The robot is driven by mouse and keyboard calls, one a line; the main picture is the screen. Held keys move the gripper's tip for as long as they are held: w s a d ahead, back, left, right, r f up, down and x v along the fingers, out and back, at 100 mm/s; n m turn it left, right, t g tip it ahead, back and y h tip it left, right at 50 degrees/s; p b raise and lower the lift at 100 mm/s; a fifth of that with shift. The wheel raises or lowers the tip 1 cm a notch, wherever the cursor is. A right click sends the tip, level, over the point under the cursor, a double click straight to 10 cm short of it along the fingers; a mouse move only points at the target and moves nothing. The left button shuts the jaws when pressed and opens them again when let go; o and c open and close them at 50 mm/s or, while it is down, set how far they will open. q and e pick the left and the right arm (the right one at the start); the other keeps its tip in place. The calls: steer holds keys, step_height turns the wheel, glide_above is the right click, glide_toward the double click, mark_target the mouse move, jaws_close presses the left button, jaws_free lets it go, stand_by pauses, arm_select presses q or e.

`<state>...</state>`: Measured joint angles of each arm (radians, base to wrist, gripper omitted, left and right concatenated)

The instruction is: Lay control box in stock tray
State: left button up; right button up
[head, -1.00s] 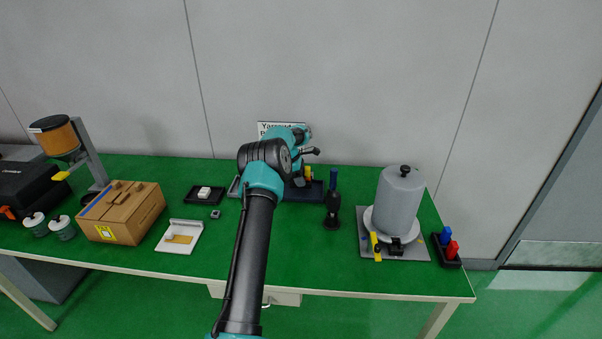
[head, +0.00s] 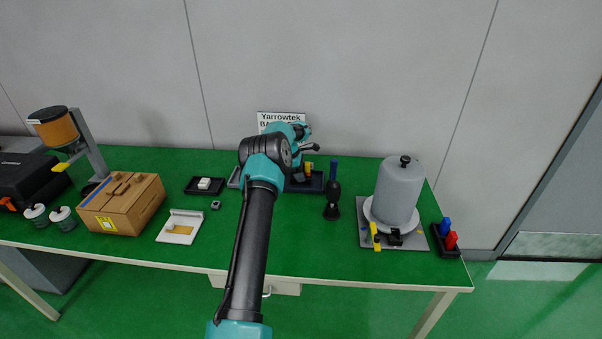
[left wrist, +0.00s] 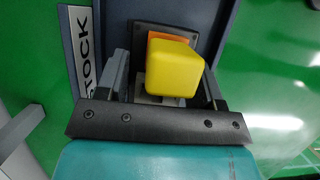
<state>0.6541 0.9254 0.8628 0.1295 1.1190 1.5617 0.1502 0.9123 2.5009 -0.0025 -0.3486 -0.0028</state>
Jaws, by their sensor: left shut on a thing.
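The control box shows in the left wrist view as a yellow block (left wrist: 174,68) with an orange part and a dark plate behind it. My left gripper (left wrist: 165,88) is shut on the control box, one finger on each side. The stock tray (left wrist: 114,32) is a dark blue tray behind the box, with a STOCK label along its left side. In the head view the stock tray (head: 318,185) is at the back middle of the table, partly hidden by my left arm. A small yellow part of the box shows over it. I cannot tell whether the box touches the tray floor.
A black hand tool (head: 333,200) stands just right of the tray. Farther right are a grey domed vessel (head: 398,190) and a small tray with blue and red pieces (head: 447,240). A small black tray (head: 205,186) and a cardboard box (head: 122,205) are left.

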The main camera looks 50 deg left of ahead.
arm_select(q)
steer(key=shift+f, duration=0.4)
steer(key=o, duration=1.1)
steer(key=v, duration=1.7)
steer(key=shift+s+a+r, duration=0.1)
steer(key=shift+a, duration=0.1)
